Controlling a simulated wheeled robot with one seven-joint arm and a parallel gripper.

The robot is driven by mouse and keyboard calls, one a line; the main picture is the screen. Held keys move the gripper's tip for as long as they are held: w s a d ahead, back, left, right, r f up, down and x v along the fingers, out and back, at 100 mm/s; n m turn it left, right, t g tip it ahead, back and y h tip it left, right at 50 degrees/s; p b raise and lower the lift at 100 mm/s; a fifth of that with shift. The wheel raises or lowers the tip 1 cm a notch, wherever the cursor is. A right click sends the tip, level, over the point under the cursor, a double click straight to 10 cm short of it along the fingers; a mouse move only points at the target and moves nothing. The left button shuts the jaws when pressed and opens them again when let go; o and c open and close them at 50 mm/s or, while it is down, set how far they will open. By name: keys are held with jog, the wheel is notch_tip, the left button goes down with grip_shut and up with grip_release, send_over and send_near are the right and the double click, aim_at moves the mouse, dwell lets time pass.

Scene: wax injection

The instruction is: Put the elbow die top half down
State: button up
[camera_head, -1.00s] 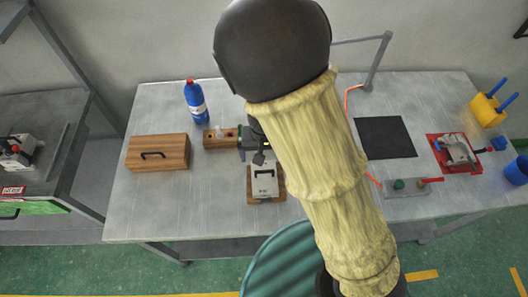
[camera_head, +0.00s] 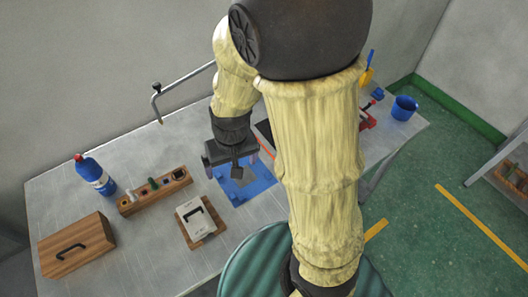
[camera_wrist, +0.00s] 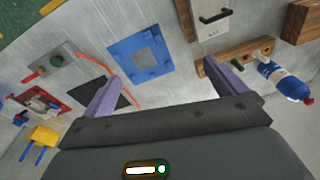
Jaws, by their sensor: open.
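A pale grey block with a black handle, apparently the elbow die top half (camera_head: 187,214), lies flat with its handle up on a brown wooden board (camera_head: 214,232). The block also shows at the top of the wrist view (camera_wrist: 203,30). My gripper (camera_head: 232,172) is open and empty, to the right of the block and apart from it, above a blue plate (camera_head: 262,184) with a grey square middle. In the wrist view my two purple fingers (camera_wrist: 161,72) are spread wide with nothing between them. My arm hides part of the table.
A wooden rack (camera_head: 130,205) with small parts stands behind the block. A blue bottle (camera_head: 92,172) and a wooden box (camera_head: 75,246) are at left. A black mat (camera_wrist: 98,92), a red fixture (camera_wrist: 50,98) and a yellow holder (camera_wrist: 43,136) lie beyond the blue plate.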

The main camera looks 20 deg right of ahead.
jog(key=s+d+r+t, duration=0.1)
jog(key=s+d+r, duration=0.1)
jog(key=d, duration=0.6)
jog(key=shift+s+r+m+h, duration=0.2)
jog(key=shift+r+m+h, duration=0.2)
jog(key=shift+r, duration=0.45)
jog(key=shift+c, duration=0.5)
